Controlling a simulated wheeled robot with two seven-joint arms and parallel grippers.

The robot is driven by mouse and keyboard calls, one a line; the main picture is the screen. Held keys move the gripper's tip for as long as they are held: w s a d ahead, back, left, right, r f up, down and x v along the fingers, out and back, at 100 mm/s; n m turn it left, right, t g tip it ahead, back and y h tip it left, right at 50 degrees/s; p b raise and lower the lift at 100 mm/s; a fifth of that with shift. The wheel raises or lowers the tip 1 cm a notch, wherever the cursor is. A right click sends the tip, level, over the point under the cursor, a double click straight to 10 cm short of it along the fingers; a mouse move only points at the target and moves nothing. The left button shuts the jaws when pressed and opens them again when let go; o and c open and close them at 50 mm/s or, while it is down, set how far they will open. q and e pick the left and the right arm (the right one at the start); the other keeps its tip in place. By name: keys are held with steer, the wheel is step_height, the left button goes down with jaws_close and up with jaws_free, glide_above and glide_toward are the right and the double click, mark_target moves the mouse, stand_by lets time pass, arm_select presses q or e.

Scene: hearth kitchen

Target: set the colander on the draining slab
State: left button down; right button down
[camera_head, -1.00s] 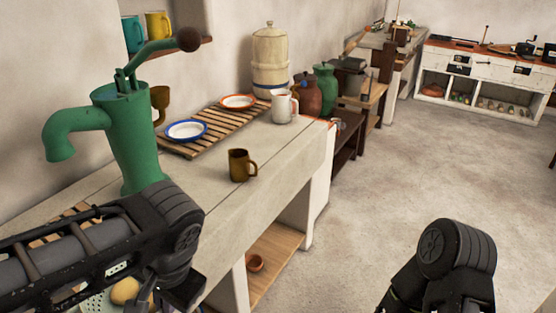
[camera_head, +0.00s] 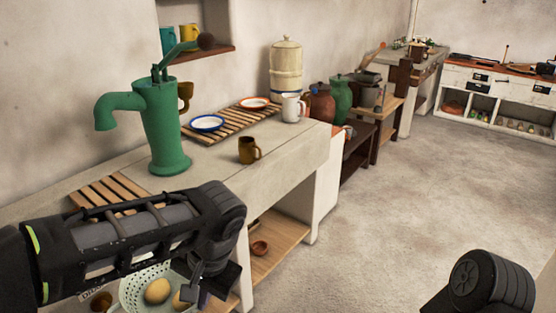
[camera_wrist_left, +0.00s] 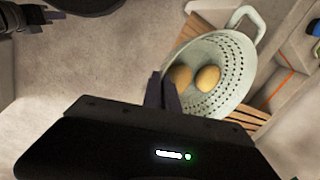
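The pale, perforated colander (camera_head: 133,291) is low in the head view, partly hidden by my left arm, with brown round items in it. In the left wrist view the colander (camera_wrist_left: 240,62) shows two of them and a loop handle at its far side. My left gripper (camera_wrist_left: 165,82) has its fingers close together at the near rim and looks shut on it; the exact contact is hidden. Its fingers also show in the head view (camera_head: 197,287). A slatted wooden piece (camera_head: 105,190) lies on the pale stone counter (camera_head: 215,172) beside the pump. I cannot tell which surface is the draining slab.
A green hand pump (camera_head: 165,130) stands on the counter. A brown mug (camera_head: 248,150) is near the front edge, and a slatted rack (camera_head: 228,124) with plates lies behind. The counter between pump and mug is clear. My right wrist (camera_head: 490,283) is at lower right.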

arm_select(q)
steer(key=w+a+f+n+g, duration=0.1)
steer(key=w+a+f+n, duration=0.2)
steer(key=w+f, duration=0.8)
steer(key=shift+w+n, duration=0.2)
steer(key=shift+n, duration=0.4)
steer(key=shift+r, duration=0.1)
